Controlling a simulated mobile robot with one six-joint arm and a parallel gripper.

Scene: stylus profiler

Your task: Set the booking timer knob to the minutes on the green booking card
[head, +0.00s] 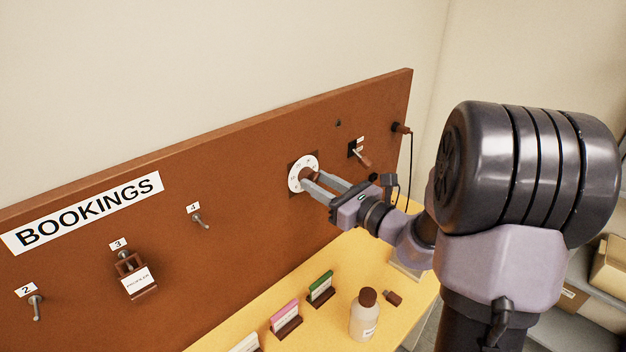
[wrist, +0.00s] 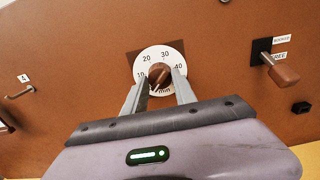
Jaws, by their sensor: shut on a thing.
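The booking timer is a white dial (head: 296,184) on the brown board, with a brown knob (wrist: 159,74) at its centre. In the wrist view the dial (wrist: 167,55) reads 10, 20, 30, 40 and "min". The knob's pointer mark is toward the lower left, below the 10, partly hidden by a finger. My gripper (head: 306,180) is shut on the knob, with its fingers (wrist: 158,88) on either side of it. The green booking card (head: 321,285) stands in a dark holder on the yellow shelf. Its writing is too small to read.
A toggle lever (wrist: 284,74) with "FREE" and another label is right of the dial. A pink card (head: 285,316), a bottle (head: 364,315) and a small brown-and-dark piece (head: 393,297) are on the shelf. Numbered pegs and a hanging block (head: 138,283) are at left.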

